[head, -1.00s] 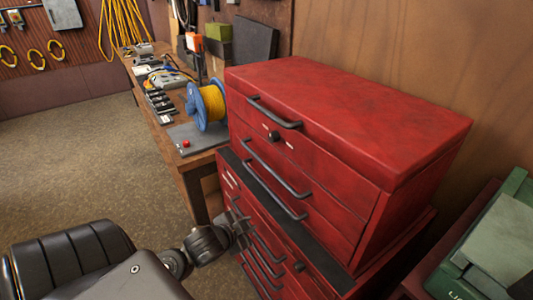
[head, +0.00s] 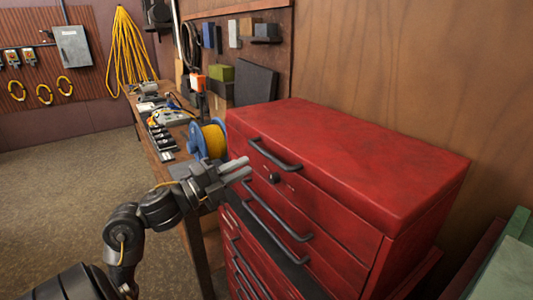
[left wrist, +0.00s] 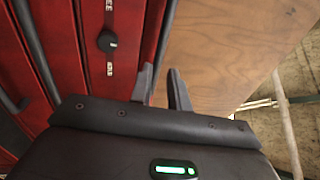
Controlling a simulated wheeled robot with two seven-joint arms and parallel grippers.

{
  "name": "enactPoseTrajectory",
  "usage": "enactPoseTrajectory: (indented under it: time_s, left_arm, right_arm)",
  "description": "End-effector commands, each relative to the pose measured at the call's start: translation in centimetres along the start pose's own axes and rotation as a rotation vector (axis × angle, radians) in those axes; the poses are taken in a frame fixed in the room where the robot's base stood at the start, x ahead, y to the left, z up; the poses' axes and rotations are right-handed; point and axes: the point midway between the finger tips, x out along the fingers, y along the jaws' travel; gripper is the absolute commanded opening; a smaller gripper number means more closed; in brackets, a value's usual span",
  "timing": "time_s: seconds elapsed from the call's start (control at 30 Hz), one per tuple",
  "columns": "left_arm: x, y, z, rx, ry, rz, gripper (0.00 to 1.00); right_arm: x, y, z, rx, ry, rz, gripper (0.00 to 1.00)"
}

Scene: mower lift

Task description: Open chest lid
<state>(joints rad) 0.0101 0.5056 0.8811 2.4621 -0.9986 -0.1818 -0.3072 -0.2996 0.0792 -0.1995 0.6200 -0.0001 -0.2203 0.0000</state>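The red tool chest (head: 350,170) stands against the wooden wall with its lid (head: 345,150) down. A dark bar handle (head: 274,156) is on the front near the top, with a round black lock (head: 274,178) below it. My left gripper (head: 239,169) is in front of the chest's upper left front, left of the top handle and apart from it. Its two fingers are parted with nothing between them. In the left wrist view the fingers (left wrist: 162,88) point toward the chest's upper edge, and the lock (left wrist: 107,41) shows to their left. My right gripper is not in view.
A wooden workbench (head: 190,208) with a blue reel (head: 207,140) of yellow cable stands left of the chest, behind my left arm. A green case (head: 510,262) is at the lower right. Open floor (head: 65,190) lies to the left.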

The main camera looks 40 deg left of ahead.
Motion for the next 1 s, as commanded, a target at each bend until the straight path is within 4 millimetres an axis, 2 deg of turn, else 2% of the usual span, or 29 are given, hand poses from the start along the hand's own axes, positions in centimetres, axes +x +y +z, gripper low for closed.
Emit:
enactPoseTrajectory:
  time_s: [0.03,0.2,0.4,0.57,0.83,0.97,1.0]
  left_arm:
    - [1.2,-0.5,0.1,-0.006,-0.001,-0.005,0.18]
    - [4.3,-0.4,0.1,-0.006,-0.003,-0.004,0.18]
    - [6.9,-0.2,0.1,-0.006,-0.004,-0.003,0.18]
    - [7.8,-0.1,0.1,-0.003,-0.003,0.0,0.18]
    - [7.9,0.0,0.1,-0.002,-0.003,0.0,0.18]
    - [7.8,0.0,0.1,-0.002,-0.003,0.0,0.01]
    - [7.8,0.0,0.1,-0.002,-0.003,0.001,0.0]
  right_arm:
    - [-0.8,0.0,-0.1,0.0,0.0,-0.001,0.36]
    - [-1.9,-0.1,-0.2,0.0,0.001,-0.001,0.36]
    - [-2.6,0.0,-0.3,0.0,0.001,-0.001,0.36]
    - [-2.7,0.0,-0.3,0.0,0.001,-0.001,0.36]
    - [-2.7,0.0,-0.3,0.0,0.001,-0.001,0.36]
    - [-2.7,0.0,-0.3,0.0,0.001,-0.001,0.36]
    - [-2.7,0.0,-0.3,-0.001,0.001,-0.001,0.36]
